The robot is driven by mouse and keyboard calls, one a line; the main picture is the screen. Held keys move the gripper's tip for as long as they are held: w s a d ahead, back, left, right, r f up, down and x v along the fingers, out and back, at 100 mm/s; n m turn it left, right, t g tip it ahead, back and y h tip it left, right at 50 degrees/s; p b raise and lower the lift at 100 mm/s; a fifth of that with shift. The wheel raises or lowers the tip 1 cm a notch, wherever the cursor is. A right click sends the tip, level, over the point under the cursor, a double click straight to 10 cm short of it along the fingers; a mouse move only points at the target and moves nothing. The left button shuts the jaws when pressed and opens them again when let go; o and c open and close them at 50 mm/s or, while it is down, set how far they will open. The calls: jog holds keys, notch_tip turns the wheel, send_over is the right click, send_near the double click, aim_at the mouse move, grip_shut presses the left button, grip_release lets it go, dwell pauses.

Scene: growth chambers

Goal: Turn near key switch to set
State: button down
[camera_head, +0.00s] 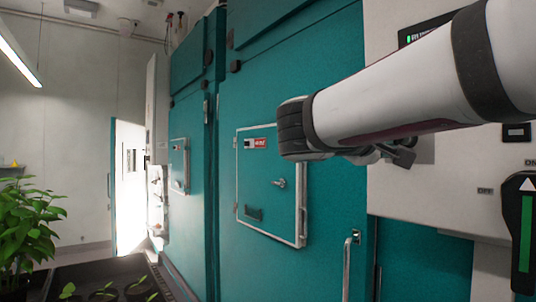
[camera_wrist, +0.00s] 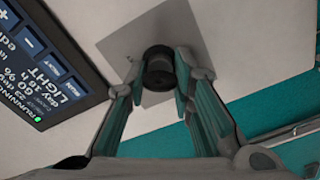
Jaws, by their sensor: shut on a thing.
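The key switch (camera_wrist: 158,64) is a short, dark round knob on a grey plate (camera_wrist: 118,48) in the wrist view. The plate is fixed to a pale control panel (camera_wrist: 235,30). My gripper (camera_wrist: 160,82) is shut on the knob, one finger on each side. In the head view my gripper (camera_head: 398,154) is at the panel, in front of the grey plate (camera_head: 424,150), and the knob is hidden there. No set mark or key pointer can be made out, so the switch position cannot be told.
A lit display with buttons (camera_wrist: 40,62) lies left of the switch in the wrist view. A black lever switch with a green strip (camera_head: 524,235) is at the far right. Teal chamber doors (camera_head: 240,90) with handles stand left. Potted plants (camera_head: 25,232) are at lower left.

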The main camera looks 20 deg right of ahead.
jog(key=shift+f+m+b, duration=0.25)
jog(key=shift+m+b, duration=0.05)
jog(key=c, duration=1.4)
grip_release()
jog(key=shift+o, duration=0.2)
jog(key=shift+r, duration=0.1)
jog(key=v, duration=1.2)
jog(key=shift+d, duration=0.1)
